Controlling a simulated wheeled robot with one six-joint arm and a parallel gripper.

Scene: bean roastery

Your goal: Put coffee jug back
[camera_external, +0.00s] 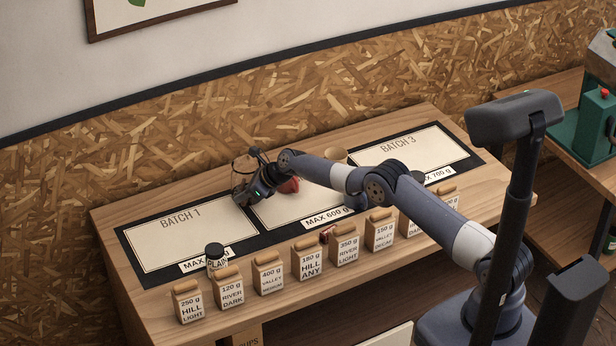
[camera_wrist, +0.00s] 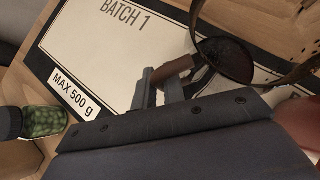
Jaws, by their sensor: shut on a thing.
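The coffee jug (camera_external: 240,168) is a clear round vessel with a dark rim, at the back of the table between the Batch 1 board (camera_external: 180,235) and the middle board (camera_external: 300,208). In the wrist view the jug (camera_wrist: 226,62) shows dark contents and a brown handle. My gripper (camera_external: 253,172) is beside the jug. In the wrist view its fingers (camera_wrist: 161,84) are closed around the handle. The gripper hides part of the jug in the external view. I cannot tell whether its base touches the table.
A red object (camera_external: 289,186) is close to the right of my gripper, partly hidden. A dark-lidded jar (camera_external: 215,256) stands at the front of the Batch 1 board. Several labelled bags (camera_external: 309,261) line the front edge. A tan cup (camera_external: 336,155) stands behind my arm. The Batch 1 board is mostly clear.

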